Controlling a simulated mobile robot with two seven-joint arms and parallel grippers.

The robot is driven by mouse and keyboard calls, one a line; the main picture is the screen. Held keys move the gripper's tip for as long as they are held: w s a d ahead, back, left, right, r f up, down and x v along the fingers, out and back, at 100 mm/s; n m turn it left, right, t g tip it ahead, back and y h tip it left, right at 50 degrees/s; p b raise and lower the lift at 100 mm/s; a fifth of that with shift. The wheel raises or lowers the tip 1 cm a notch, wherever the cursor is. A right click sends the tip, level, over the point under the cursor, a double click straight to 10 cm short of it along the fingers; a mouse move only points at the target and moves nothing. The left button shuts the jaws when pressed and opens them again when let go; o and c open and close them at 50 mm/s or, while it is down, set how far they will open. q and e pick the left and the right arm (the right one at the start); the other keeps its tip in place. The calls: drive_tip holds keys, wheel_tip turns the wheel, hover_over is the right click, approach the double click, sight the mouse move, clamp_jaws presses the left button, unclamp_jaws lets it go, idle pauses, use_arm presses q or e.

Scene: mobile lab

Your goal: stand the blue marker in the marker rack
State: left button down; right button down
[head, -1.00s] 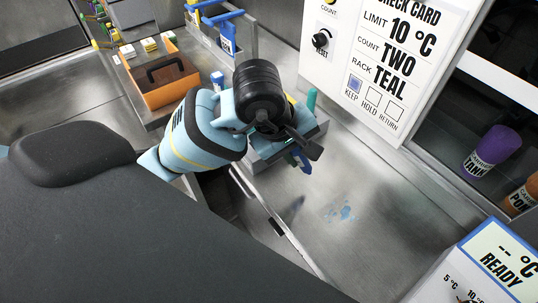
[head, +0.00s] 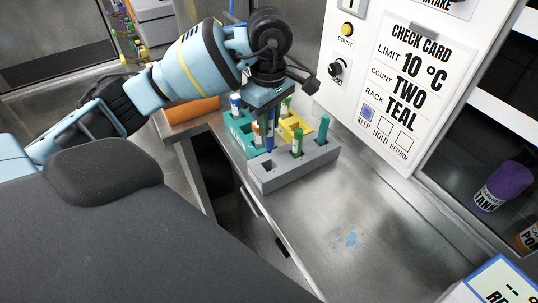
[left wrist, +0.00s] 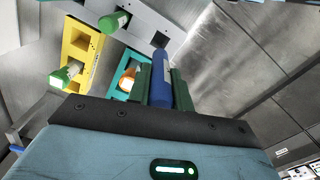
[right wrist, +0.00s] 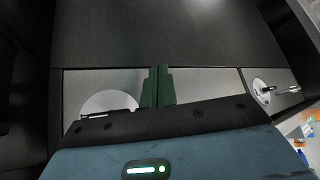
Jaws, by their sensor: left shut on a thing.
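My left gripper (head: 268,128) is shut on the blue marker (left wrist: 161,80), which sits between the green fingers in the left wrist view. In the head view the blue marker (head: 270,140) hangs below the gripper, close over the blocks. A grey rack (head: 310,166) stands on the bench, with an empty square hole at its near left corner and green-topped markers upright in it. I cannot tell whether the blue marker touches it. My right gripper (right wrist: 157,87) shows in the right wrist view with its fingers together and nothing between them.
A teal block (head: 236,128) and a yellow block (head: 293,128) stand close behind the grey rack. An orange carrier (head: 190,108) is to the left. The check-card panel (head: 400,80) rises at the right. The metal bench in front is clear.

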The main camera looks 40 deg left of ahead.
sight(269, 151)
use_arm(q)
wheel_tip(269, 151, down, 5)
drive_tip(key=shift+f, duration=0.85)
wheel_tip(269, 151, down, 3)
drive_tip(key=shift+f, duration=0.35)
drive_tip(key=c, duration=1.3)
unclamp_jaws()
drive_tip(key=shift+o, duration=0.2)
use_arm(e)
drive_tip(key=shift+d, duration=0.1)
drive_tip(key=shift+w, duration=0.1)
